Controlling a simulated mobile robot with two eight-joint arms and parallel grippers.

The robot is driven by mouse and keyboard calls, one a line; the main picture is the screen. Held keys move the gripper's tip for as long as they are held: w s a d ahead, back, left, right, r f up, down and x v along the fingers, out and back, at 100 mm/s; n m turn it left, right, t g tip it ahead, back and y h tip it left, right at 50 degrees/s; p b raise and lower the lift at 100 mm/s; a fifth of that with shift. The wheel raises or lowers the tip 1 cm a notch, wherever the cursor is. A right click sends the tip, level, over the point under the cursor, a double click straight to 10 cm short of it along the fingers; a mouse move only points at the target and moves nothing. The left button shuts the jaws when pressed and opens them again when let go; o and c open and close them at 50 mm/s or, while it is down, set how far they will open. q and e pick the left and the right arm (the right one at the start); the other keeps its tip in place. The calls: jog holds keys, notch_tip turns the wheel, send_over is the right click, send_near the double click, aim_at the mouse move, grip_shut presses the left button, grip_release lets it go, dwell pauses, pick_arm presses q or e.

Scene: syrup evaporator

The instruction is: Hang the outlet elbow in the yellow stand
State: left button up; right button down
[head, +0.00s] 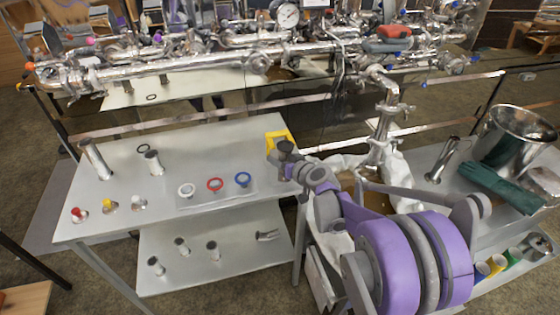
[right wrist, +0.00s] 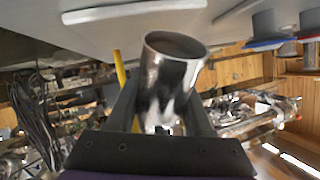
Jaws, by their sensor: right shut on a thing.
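The yellow stand (head: 276,135) is at the right end of the grey table, partly hidden by my right gripper. My right gripper (head: 287,152) is right beside it. In the right wrist view the gripper is shut on a shiny steel tube, which I take to be the outlet elbow (right wrist: 168,75); its round open end faces the camera. A thin yellow post (right wrist: 120,68) shows just left of it there. The elbow is mostly hidden by the gripper in the head view, so I cannot tell whether it touches the stand. My left gripper is not in view.
The grey table (head: 130,210) holds steel pipe pieces and a mat with white, red (head: 215,184) and blue rings. Several fittings lie on the lower shelf (head: 225,268). Steel piping (head: 180,65) runs behind. A steel pot (head: 515,135) and green gloves (head: 497,185) are at right.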

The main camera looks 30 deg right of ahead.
jog(key=shift+w+d, duration=0.25)
jog(key=shift+w, duration=0.65)
jog(key=shift+w, duration=0.2)
jog(key=shift+w+d, duration=0.15)
jog(key=shift+w, duration=0.35)
jog(key=shift+w+d, duration=0.15)
jog(key=shift+w, duration=0.35)
jog(key=shift+w+d, duration=0.1)
jog(key=shift+f, duration=0.3)
dwell(0.5)
jog(key=shift+c, duration=1.1)
grip_release()
